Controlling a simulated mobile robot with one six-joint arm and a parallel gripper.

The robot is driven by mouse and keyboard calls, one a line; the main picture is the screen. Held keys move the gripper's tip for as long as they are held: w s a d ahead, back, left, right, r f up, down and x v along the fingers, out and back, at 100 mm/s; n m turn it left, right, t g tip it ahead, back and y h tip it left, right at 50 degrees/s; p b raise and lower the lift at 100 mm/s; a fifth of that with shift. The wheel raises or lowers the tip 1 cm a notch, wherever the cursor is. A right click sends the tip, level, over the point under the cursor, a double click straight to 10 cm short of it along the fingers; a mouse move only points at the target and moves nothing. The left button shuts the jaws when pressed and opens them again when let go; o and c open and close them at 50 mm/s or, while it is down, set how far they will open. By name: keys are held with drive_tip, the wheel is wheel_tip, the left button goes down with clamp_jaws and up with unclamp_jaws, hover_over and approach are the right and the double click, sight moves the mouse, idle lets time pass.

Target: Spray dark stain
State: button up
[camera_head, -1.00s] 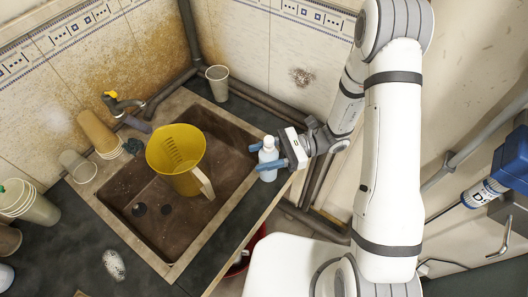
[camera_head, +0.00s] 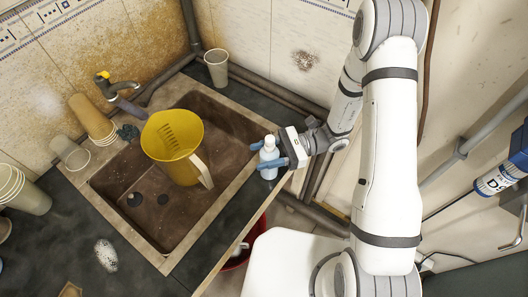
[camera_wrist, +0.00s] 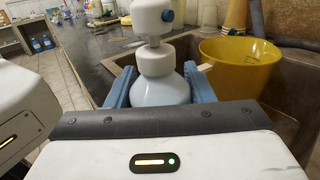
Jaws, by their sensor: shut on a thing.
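A white spray bottle (camera_head: 268,151) is upright between the blue fingers of my gripper (camera_head: 265,157), at the right edge of the sink counter. The wrist view shows the bottle (camera_wrist: 155,60) up close, with my gripper's fingers (camera_wrist: 159,88) on both sides of its body. My gripper is shut on it. The stain is not visible in the wrist view. The bottle's lower part is hidden in the wrist view.
A yellow jug (camera_head: 172,140) stands in the brown sink (camera_head: 155,215), left of my gripper. A grey cup (camera_head: 216,68) stands at the back corner, near pipes (camera_head: 265,92) along the wall. A red bucket (camera_head: 240,258) is below the counter.

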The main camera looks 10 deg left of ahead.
drive_tip(key=o, duration=1.2)
drive_tip(key=b+v, duration=0.2)
drive_tip(key=v, duration=0.6)
